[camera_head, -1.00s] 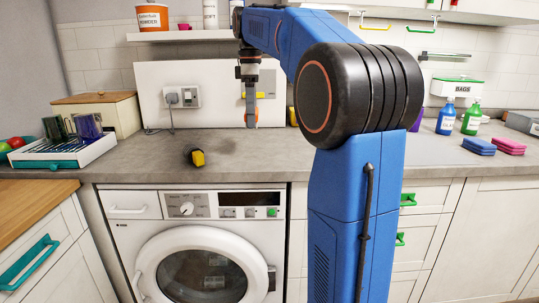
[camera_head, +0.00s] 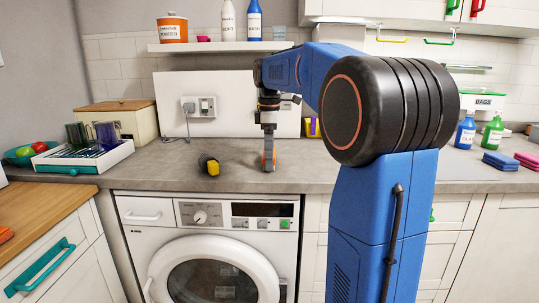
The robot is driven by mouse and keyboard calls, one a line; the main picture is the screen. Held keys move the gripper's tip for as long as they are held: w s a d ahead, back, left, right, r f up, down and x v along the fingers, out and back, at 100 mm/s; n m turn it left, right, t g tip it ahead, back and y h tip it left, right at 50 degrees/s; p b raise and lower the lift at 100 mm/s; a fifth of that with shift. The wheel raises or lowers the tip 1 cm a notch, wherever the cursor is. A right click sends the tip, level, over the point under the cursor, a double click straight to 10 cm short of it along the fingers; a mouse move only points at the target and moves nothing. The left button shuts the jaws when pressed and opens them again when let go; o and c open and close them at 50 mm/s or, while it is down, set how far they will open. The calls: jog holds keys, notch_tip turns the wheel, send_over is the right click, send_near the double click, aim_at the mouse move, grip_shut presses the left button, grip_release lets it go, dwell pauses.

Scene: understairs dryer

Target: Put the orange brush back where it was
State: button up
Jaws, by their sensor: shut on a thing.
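The brush is small in the picture and hangs upright below the jaws. Its lower end is at or just above the grey worktop (camera_head: 240,181); I cannot tell whether it touches. The jaws are small and partly merged with the brush.
A black and yellow object (camera_head: 210,166) lies left of the brush. A purple and yellow item (camera_head: 312,127) stands behind right.

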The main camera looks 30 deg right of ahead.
jog(key=o, duration=0.9)
jog(key=shift+f, duration=0.1)
notch_tip(320, 180, up, 12)
jog(key=s+a+f+m+t, duration=0.1)
jog(key=s+a+f+m, duration=0.2)
jog(key=s+f, duration=0.7)
jog(key=s+a+f+m+t, duration=0.2)
jog(key=s+a+f+m, duration=0.2)
jog(key=s+a+f, duration=0.3)
jog(key=s+a+f+m+t, duration=0.1)
jog(key=s+a+f+m, duration=0.3)
jog(key=s+f, duration=0.8)
jog(key=shift+s+a+f+t, duration=0.4)
jog(key=shift+s+a, duration=0.2)
jog(key=shift+a, duration=0.3)
